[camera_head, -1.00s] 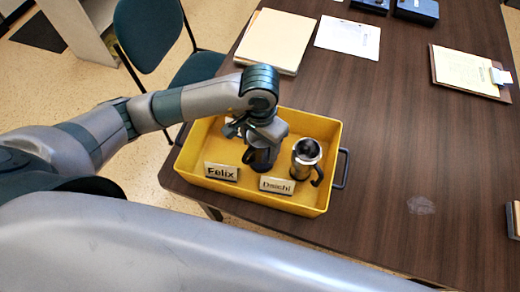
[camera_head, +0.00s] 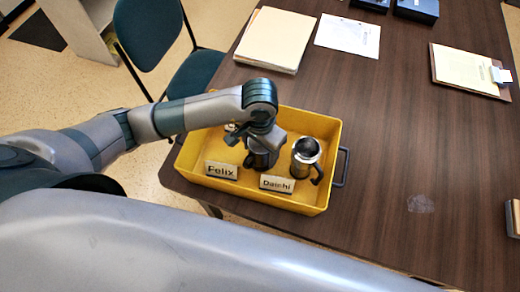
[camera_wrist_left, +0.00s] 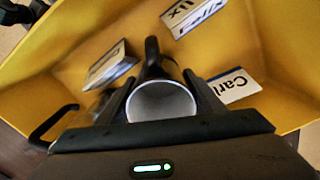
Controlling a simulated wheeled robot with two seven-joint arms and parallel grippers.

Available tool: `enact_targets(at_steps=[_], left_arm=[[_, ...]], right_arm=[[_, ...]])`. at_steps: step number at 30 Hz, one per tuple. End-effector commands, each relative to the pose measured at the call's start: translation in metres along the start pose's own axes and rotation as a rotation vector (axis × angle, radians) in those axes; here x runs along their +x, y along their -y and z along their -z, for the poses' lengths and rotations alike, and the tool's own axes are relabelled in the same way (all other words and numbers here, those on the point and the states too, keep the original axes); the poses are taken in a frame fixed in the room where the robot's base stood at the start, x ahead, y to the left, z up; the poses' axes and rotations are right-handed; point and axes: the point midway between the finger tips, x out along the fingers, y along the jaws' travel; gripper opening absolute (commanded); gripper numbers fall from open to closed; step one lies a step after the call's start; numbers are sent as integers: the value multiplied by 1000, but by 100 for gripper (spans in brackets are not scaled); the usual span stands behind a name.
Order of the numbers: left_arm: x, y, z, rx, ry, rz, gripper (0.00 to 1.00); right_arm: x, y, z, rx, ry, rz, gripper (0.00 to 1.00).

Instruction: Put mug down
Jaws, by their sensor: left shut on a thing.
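A dark mug (camera_head: 262,157) is in the yellow tray (camera_head: 325,190), behind and between the name cards Felix (camera_head: 221,170) and Daichi (camera_head: 277,184). My left gripper (camera_head: 262,138) comes from above and is shut on this mug. In the left wrist view the mug's round pale rim (camera_wrist_left: 160,101) sits between the two fingers, with its dark handle (camera_wrist_left: 153,55) pointing up the picture. The mug looks roughly upright; I cannot tell whether its base touches the tray floor. My right gripper is not in view.
A steel mug (camera_head: 305,158) stands close to the right of the held mug. The wrist view shows another card, partly reading "Carl" (camera_wrist_left: 238,84). The tray is on a brown table (camera_head: 400,150), with folders (camera_head: 277,40), paper (camera_head: 347,35) and a clipboard (camera_head: 465,72).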

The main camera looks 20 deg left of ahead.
Motion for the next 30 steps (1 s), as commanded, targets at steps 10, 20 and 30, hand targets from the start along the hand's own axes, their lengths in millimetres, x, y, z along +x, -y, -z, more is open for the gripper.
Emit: enact_targets(at_steps=[10,20,30], left_arm=[[1,0,0,0,0,0,79],[-5,0,-1,-1,1,0,79],[-43,0,2,1,-6,1,79]], right_arm=[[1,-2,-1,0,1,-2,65],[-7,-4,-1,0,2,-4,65],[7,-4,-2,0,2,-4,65]])
